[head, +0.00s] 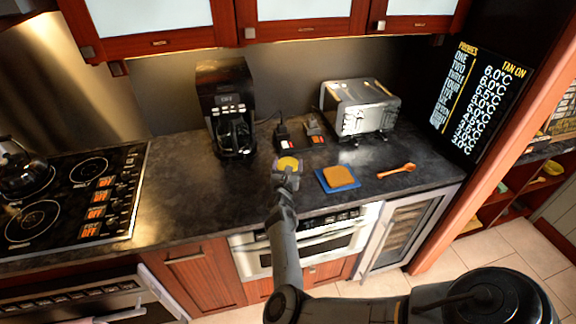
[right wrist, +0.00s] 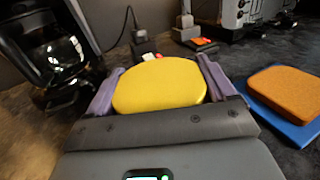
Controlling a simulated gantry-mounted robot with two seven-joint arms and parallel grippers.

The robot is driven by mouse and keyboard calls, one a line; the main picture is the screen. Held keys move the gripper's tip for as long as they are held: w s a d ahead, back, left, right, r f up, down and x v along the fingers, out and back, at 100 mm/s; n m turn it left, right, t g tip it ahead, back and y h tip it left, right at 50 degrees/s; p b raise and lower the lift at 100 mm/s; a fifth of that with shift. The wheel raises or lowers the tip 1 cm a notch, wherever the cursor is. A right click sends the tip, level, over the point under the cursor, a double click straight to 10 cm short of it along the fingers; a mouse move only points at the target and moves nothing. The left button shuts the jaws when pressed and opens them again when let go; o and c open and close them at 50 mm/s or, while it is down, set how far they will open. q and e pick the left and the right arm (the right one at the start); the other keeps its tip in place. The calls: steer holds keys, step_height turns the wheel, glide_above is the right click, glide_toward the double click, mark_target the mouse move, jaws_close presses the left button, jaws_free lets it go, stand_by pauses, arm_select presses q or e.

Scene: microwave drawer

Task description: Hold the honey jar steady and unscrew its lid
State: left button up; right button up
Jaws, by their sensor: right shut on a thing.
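The honey jar shows only as its round yellow lid (head: 288,162), on the dark counter near its front edge. In the right wrist view the yellow lid (right wrist: 160,85) fills the space between my fingers, and the jar body below is hidden. My right gripper (head: 288,167) reaches in from the front and is shut on the jar, with one finger on each side (right wrist: 160,88). I cannot tell whether the fingers press on the lid or the body just under it. My left gripper is not in view.
An orange sponge-like block on a blue board (head: 340,178) lies right of the jar, with an orange spoon (head: 397,171) beyond. A coffee maker (head: 228,110), small dark items (head: 300,135) and a toaster oven (head: 360,107) stand behind. The counter left of the jar is clear.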

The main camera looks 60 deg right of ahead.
steer(key=shift+f, duration=0.1)
steer(key=o, duration=1.3)
steer(key=shift+o, duration=0.2)
step_height(320, 180, up, 10)
steer(key=shift+r, duration=0.1)
